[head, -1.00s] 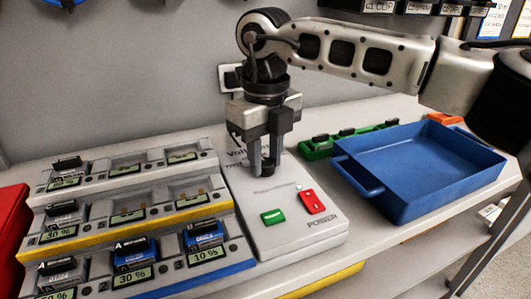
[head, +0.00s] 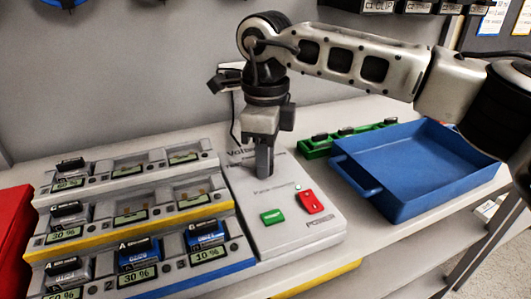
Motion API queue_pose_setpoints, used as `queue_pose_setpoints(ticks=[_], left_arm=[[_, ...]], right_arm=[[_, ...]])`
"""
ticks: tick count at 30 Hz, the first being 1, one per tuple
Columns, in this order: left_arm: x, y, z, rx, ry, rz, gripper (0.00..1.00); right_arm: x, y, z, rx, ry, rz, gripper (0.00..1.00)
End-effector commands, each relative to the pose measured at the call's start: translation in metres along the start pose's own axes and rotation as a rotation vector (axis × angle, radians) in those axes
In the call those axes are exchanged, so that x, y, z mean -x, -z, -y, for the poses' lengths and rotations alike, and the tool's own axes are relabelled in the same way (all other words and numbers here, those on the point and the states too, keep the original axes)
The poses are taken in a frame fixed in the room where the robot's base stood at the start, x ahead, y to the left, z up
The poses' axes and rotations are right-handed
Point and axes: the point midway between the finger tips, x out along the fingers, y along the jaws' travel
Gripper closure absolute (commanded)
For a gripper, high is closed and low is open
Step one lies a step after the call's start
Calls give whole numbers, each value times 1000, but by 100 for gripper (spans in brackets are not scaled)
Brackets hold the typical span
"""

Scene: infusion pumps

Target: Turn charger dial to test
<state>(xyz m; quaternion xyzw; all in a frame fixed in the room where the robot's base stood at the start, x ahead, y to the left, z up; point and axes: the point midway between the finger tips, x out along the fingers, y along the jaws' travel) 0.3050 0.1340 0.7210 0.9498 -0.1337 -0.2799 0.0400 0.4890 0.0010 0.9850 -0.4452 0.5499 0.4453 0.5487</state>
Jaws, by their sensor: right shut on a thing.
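The charger has a white control panel (head: 300,235) with a green button (head: 272,216), a red power button (head: 312,202) and a small indicator light. My right gripper (head: 264,172) points straight down onto the upper part of this panel and is shut on the dial. The dial itself is hidden by the fingers, so its pointer cannot be read. The panel's lettering is partly covered by the gripper and too small to read fully. My left gripper is not in view.
Left of the panel, stepped charging bays (head: 130,215) hold several batteries with percentage displays. A red container (head: 14,225) is at the far left. The wall is close behind.

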Motion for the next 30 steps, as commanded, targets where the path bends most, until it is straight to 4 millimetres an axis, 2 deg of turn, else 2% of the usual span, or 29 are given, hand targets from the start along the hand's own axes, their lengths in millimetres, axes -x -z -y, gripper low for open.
queue_pose_setpoints(ticks=[16,17,18,19,30], left_arm=[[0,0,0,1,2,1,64],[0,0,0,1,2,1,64],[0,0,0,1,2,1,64],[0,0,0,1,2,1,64],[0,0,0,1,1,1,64]], right_arm=[[2,0,1,28,5,5,94],[2,0,1,28,5,5,66],[2,0,1,28,4,4,55],[2,0,1,27,4,4,50],[6,0,1,27,3,3,50]])
